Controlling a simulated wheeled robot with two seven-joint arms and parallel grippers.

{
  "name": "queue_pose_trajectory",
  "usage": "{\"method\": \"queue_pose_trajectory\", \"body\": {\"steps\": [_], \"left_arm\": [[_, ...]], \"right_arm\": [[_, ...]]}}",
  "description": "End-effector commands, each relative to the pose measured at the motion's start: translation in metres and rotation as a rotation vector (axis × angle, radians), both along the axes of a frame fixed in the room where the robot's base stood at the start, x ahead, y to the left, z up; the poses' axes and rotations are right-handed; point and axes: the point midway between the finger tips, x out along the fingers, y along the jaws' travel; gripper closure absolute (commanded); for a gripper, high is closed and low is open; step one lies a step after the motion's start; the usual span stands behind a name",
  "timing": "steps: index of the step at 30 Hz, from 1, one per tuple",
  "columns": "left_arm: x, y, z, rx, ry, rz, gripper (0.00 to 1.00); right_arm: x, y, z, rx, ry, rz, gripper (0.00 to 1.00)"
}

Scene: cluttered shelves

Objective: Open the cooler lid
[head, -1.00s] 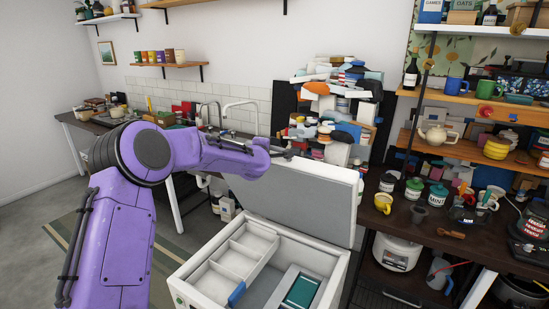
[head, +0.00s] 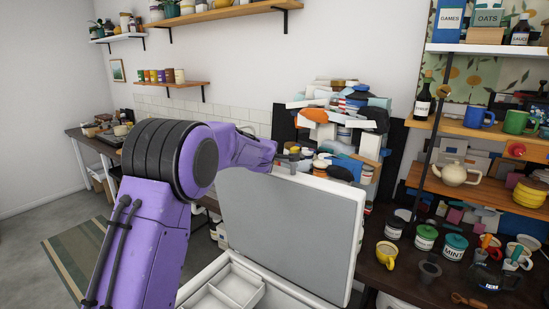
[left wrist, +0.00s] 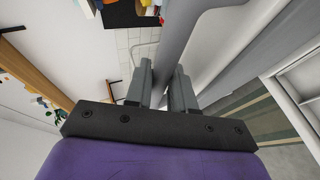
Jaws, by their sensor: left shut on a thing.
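The cooler's white body (head: 204,267) stands at the bottom of the head view, with its lid (head: 290,230) raised to a steep angle. The lid's grey inner face is towards me, and its white rim shows along the top and right. My left gripper (head: 288,160) is at the lid's top edge, left of its middle. In the left wrist view, the two dark fingers of this gripper (left wrist: 161,88) are on either side of the lid's edge (left wrist: 176,32) and shut on it. Most of the cooler's interior is below the picture. My right gripper is not in view.
A white divided tray (head: 222,292) shows in the cooler's left part. Behind the lid is a tall pile of mixed items (head: 338,125). Open floor (head: 35,215) lies left.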

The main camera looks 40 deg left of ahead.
Motion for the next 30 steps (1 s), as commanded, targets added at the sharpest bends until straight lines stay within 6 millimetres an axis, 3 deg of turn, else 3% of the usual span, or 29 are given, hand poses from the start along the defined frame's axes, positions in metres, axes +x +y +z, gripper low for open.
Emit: {"method": "queue_pose_trajectory", "body": {"steps": [13,14,15,16,26,30], "left_arm": [[0.003,-0.005,-0.003,-0.003,0.01,-0.008,1.0],[0.003,-0.005,-0.003,-0.003,0.01,-0.008,0.73],[0.003,-0.005,-0.003,-0.003,0.009,-0.008,0.6],[0.003,-0.005,-0.003,-0.002,0.01,-0.007,0.56],[-0.001,-0.005,0.0,-0.001,0.007,-0.004,0.56],[-0.021,-0.017,0.009,0.0,0.004,-0.003,0.56]], "right_arm": [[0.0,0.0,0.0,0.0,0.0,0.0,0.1],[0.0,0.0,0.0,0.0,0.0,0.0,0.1],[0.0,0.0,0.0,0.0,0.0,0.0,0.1],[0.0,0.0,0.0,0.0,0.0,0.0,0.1],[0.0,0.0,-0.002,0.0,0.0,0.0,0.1],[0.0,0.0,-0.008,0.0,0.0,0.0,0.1]]}}
